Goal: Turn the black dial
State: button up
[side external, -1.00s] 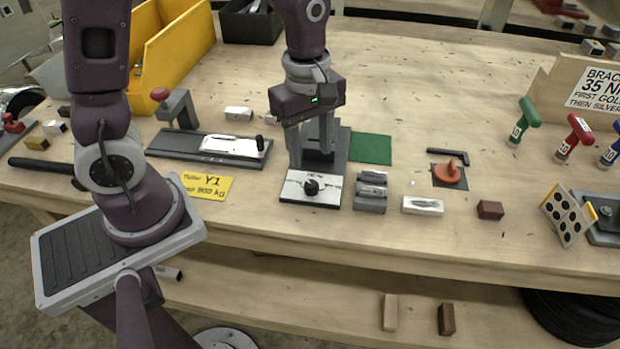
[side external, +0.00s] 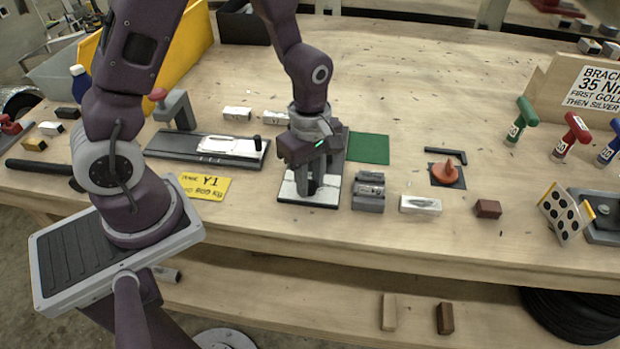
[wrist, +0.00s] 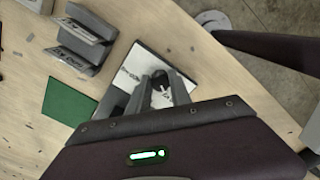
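The black dial (wrist: 161,90) shows in the wrist view between my two fingers, with a pale mark on its top. It sits on a white plate (wrist: 187,73) with dark markings. In the side view, the same plate (side external: 292,192) lies at the front of a dark base, and my gripper mostly hides the dial. My gripper (side external: 313,188) points down over the plate, and it also shows in the wrist view (wrist: 162,82). The fingers are apart, one on each side of the dial. I cannot tell whether they touch it.
Grey blocks (side external: 369,192) stand close to the right of the plate. A green mat (side external: 368,148) lies behind. A yellow card (side external: 204,186) and a slide fixture (side external: 207,147) are to the left. An orange knob (side external: 447,173) and a black hex key (side external: 446,153) lie further right.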

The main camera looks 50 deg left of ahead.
grip_shut()
jog(key=shift+m, duration=0.3)
jog(key=m, duration=1.3)
jog(key=shift+m, duration=0.3)
jog(key=m, duration=0.4)
jog(key=shift+a, duration=0.1)
jog(key=shift+m, duration=2.8)
